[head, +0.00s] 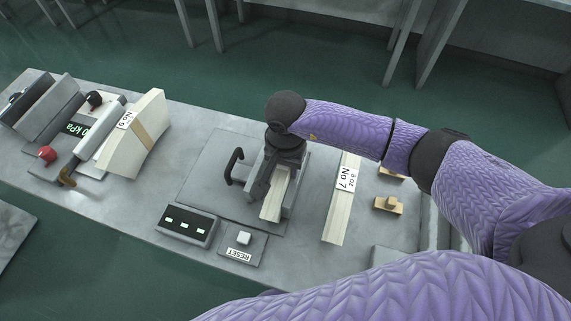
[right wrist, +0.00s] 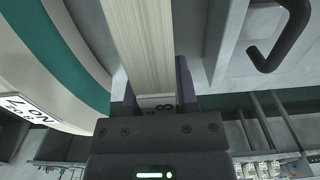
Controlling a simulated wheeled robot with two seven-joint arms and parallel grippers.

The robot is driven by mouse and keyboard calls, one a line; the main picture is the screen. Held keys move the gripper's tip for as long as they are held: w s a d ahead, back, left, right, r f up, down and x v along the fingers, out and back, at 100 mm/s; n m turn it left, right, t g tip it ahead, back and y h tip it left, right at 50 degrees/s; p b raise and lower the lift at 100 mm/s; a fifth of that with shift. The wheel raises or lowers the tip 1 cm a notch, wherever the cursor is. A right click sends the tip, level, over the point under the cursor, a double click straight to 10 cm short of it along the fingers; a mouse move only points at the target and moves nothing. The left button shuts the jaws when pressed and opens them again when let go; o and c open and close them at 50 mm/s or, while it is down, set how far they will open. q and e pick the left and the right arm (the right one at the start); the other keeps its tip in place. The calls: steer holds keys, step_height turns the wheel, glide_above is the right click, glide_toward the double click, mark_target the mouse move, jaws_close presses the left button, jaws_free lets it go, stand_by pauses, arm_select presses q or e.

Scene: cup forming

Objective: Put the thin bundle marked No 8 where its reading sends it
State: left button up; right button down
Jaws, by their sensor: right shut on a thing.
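The thin pale bundle No 8 (head: 273,203) stands or lies in a grey fixture (head: 290,205) with a black handle. Its label, partly covered, shows an 8 in the right wrist view (right wrist: 138,45). My right gripper (head: 272,178) is over its far end, with the two fingers shut on it; the right wrist view shows the fingers (right wrist: 155,92) on either side. I cannot tell whether the bundle rests on the fixture's floor. A three-window display box (head: 187,225) stands in front, its reading too small to read. My left gripper is not in view.
A bundle marked No 7 (head: 338,212) lies just right of the fixture. A thick bundle marked No 9 (head: 136,140) is at the left, by a kPa gauge (head: 75,128) with a red knob. A RESET button (head: 243,238) is in front. Small wooden pieces (head: 388,205) sit at the right.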

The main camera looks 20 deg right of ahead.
steer(key=shift+r+p, duration=0.45)
steer(key=shift+r, duration=0.35)
stand_by(0.5)
step_height(320, 180, up, 3)
steer(key=shift+f+p, duration=0.1)
steer(key=shift+p, duration=0.95)
steer(key=shift+r+p, duration=1.2)
steer(key=shift+r, duration=0.5)
step_height(320, 180, up, 2)
steer(key=shift+r+p, duration=0.1)
steer(key=shift+p, duration=0.6)
steer(key=shift+r+p, duration=0.95)
steer(key=shift+r, duration=0.4)
steer(key=shift+f, duration=0.1)
